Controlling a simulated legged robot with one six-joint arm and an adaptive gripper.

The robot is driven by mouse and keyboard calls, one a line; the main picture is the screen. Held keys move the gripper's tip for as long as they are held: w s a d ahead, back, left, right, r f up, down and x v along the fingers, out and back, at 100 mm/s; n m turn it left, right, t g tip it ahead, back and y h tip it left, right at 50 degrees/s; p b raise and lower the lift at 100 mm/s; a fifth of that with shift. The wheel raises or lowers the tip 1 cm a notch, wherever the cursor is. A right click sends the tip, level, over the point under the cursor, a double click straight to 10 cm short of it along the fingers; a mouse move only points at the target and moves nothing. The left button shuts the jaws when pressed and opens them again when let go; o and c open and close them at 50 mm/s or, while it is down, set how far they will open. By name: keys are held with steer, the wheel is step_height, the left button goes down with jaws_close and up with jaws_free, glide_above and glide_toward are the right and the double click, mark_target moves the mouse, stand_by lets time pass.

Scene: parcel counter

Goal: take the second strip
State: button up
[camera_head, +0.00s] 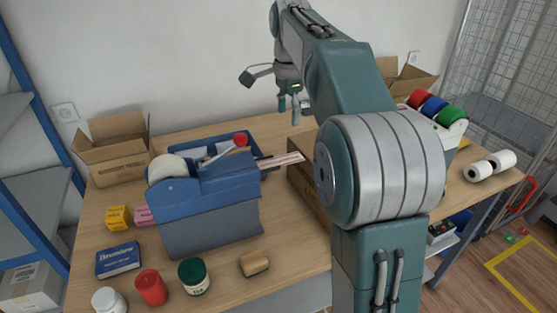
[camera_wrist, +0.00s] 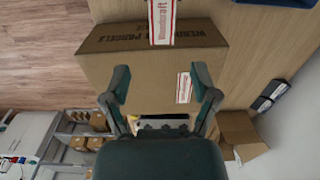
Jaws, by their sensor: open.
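A white strip with red print (camera_head: 287,160) sticks out of the right end of the blue tape dispenser (camera_head: 205,200). In the wrist view this strip (camera_wrist: 162,20) hangs in at the top, over the edge of the cardboard box (camera_wrist: 110,62). Another red-edged strip (camera_wrist: 184,87) lies on the box, close to the right finger in the picture. The box also shows in the head view (camera_head: 306,190), largely hidden behind my arm. My gripper (camera_head: 289,108) is open and empty, raised above the counter; its two fingers (camera_wrist: 161,82) are spread over the box.
Open cartons (camera_head: 112,158) stand at the back left and back right. Red and green jars (camera_head: 151,287), small boxes (camera_head: 118,259) and a wooden block (camera_head: 254,264) lie in front of the dispenser. Coloured tape rolls (camera_head: 434,106) and white rolls (camera_head: 490,166) are at the right.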

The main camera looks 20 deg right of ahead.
mark_target(288, 158)
steer(key=shift+m, duration=0.3)
steer(key=shift+w+d+f, duration=0.15)
steer(key=shift+f, duration=2.9)
steer(key=shift+w+d+f, duration=0.1)
steer(key=shift+f, duration=2.95)
steer(key=c, duration=0.5)
steer(key=shift+c, duration=0.2)
